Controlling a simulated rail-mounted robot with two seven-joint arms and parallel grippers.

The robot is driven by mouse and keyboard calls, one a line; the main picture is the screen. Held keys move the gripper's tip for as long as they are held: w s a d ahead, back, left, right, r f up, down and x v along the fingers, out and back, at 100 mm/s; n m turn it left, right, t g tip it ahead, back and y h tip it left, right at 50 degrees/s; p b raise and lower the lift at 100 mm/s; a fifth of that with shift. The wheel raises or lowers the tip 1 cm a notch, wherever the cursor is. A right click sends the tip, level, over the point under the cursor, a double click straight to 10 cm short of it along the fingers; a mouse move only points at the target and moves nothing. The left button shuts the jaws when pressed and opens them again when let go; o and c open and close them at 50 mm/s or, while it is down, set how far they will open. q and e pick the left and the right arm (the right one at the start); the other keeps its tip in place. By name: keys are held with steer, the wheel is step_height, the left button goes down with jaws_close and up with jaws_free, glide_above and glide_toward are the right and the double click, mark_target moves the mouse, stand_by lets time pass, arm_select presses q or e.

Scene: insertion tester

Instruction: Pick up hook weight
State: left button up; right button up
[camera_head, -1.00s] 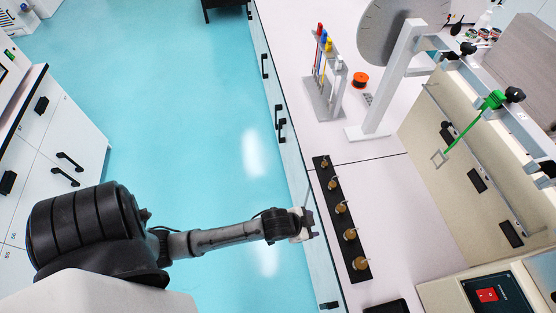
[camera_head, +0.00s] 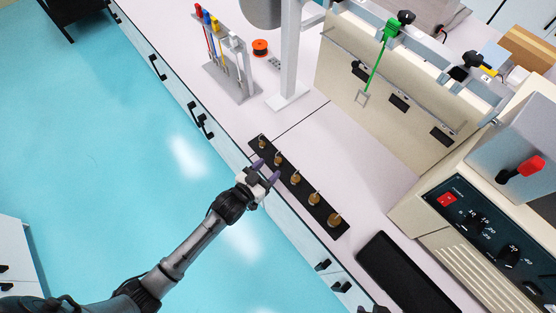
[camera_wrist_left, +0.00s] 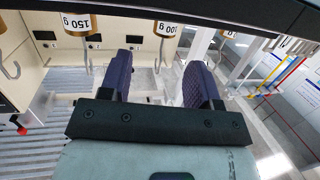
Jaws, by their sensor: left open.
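Several brass hook weights, one of them here (camera_head: 295,178), stand in a row on a black strip (camera_head: 324,212) near the front edge of the bench. My left gripper (camera_head: 265,171) is open and empty beside the strip, at the bench edge, near the far half of the row. In the left wrist view, which is upside down, the 100 g weight (camera_wrist_left: 166,27) shows beyond the gap between the two purple-padded fingers (camera_wrist_left: 160,78). The 150 g weight (camera_wrist_left: 76,24) is to its left. A gap remains between the fingers and the weights.
A black tray (camera_head: 412,280) lies right of the strip. A beige tester (camera_head: 385,110) with a green hook tool (camera_head: 388,35) stands behind. A tool rack (camera_head: 232,75) and an orange spool (camera_head: 260,46) are at the back. The bench between strip and tester is clear.

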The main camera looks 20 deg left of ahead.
mark_target(278, 158)
arm_select(q)
steer(key=shift+b+x, duration=0.7)
steer(key=shift+x, duration=3.25)
steer(key=shift+a, duration=0.1)
steer(key=shift+c, duration=0.4)
steer(key=c, duration=0.9)
steer(key=shift+c, duration=0.4)
steer(key=shift+r, duration=0.15)
